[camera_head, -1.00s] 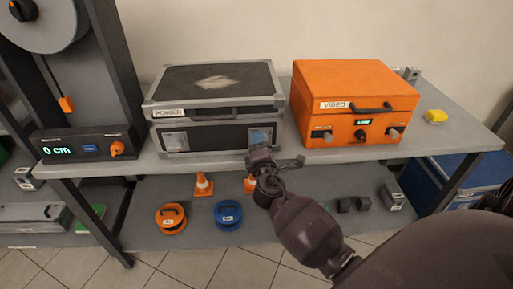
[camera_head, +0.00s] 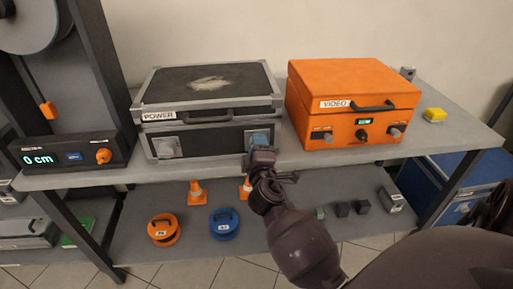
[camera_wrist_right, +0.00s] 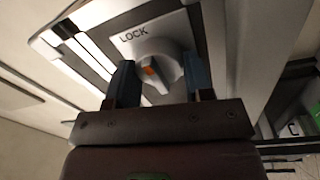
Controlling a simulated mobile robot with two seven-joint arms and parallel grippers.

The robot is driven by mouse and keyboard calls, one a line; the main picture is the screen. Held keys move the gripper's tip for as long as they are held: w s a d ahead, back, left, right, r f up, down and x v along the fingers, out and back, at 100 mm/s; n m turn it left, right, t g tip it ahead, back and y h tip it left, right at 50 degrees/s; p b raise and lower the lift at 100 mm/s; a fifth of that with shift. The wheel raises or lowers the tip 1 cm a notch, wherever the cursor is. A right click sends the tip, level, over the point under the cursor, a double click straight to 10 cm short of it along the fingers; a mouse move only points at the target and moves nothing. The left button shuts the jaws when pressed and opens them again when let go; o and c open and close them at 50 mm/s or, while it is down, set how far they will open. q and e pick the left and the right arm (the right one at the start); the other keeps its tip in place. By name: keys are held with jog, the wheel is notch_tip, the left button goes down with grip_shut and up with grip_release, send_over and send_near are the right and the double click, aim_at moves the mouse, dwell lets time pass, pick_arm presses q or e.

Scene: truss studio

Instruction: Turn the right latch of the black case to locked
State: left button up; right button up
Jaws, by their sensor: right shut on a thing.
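The black case (camera_head: 188,93) with grey edges and a POWER label stands on the table, lid closed. Its left latch (camera_head: 167,148) shows on the front face. The right latch (camera_wrist_right: 157,62) is a round grey knob with an orange mark on a plate reading LOCK, in the right wrist view. My right gripper (camera_wrist_right: 160,82) has its two blue-grey fingers on either side of this knob and is shut on it. In the head view the right gripper (camera_head: 260,150) hides part of the right latch. My left gripper is not in view.
An orange VIDEO case (camera_head: 350,90) stands close to the right of the black case. A 0 cm display unit (camera_head: 70,152) stands at left. The lower shelf holds cones, an orange weight (camera_head: 164,229) and a blue weight (camera_head: 224,223).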

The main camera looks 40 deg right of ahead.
jog(key=o, duration=0.9)
jog(key=shift+b+v, duration=0.4)
jog(key=shift+v, duration=5.05)
